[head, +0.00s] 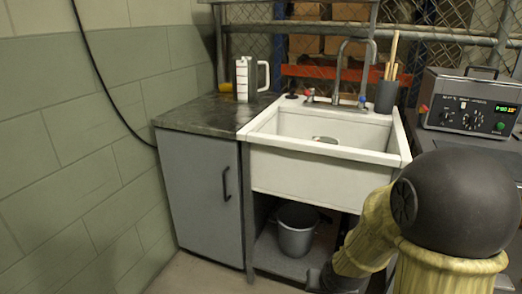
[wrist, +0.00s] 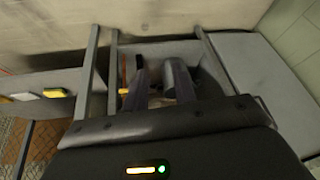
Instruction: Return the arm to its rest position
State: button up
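My arm (head: 452,205), with a dark round joint and yellowish sleeves, fills the lower right of the head view in front of the sink. It is bent, and its far part runs down to the lower left. My gripper (wrist: 160,84) shows in the wrist view as two dark fingers with a gap between them, and no held object shows. The fingers point toward a framed opening. In the head view the gripper's fingers are not clear, being at or below the bottom edge.
A white sink (head: 320,170) stands beside a grey cabinet (head: 200,185) with a measuring jug (head: 243,80) on top. A grey bucket (head: 296,232) sits on the shelf under the sink. An instrument box (head: 468,108) is at right. A block wall (head: 85,130) bounds the left.

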jog(key=s+r+n+g, duration=0.2)
jog(key=s+r, duration=0.4)
jog(key=s, duration=0.2)
notch_tip(320, 180, up, 38)
jog(key=p, duration=3.8)
jog(key=shift+s+a+f+p, duration=0.2)
jog(key=shift+s+a+p, duration=0.1)
jog(key=shift+p, duration=0.1)
